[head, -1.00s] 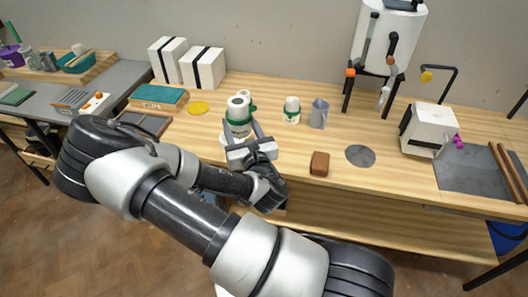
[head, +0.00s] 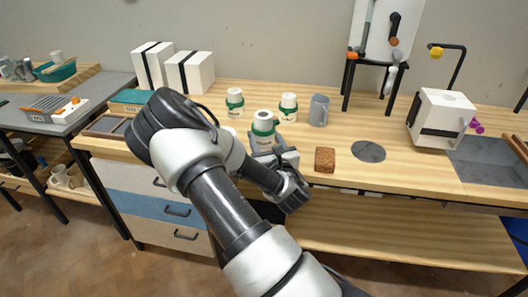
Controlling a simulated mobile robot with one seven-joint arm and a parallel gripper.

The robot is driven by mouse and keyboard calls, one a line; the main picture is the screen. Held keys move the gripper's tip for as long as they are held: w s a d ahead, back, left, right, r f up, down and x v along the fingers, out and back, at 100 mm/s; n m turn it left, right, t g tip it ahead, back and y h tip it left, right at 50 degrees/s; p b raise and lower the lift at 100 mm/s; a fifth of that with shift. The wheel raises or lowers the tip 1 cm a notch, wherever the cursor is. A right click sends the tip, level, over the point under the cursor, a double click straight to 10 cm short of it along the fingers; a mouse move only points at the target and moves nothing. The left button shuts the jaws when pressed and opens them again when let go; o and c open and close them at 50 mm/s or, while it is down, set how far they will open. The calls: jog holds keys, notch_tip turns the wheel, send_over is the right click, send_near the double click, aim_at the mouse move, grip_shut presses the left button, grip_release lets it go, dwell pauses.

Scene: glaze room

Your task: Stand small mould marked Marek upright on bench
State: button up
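A small white mould (head: 263,128) with a green band and a dark hole in its top stands between the fingers of my gripper (head: 264,143). The gripper appears shut on it, near the front of the bench (head: 350,183). The mould looks about upright. Its lower part is hidden by the fingers, so I cannot tell whether it touches the bench. Two similar white moulds with green bands stand upright behind, one at back left (head: 235,101) and one at back right (head: 288,106). The lettering on the moulds is too small to read.
A grey jug (head: 319,110) stands right of the moulds. A brown block (head: 325,160) and a grey disc (head: 368,151) lie at the front right. A white round piece (head: 229,134) is partly hidden behind my arm. Bare bench lies between block and jug.

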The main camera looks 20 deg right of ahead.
aim_at(263, 147)
jog(key=shift+f+b, duration=0.5)
jog(key=shift+f, duration=1.55)
jog(key=shift+f, duration=0.25)
jog(key=o, duration=1.3)
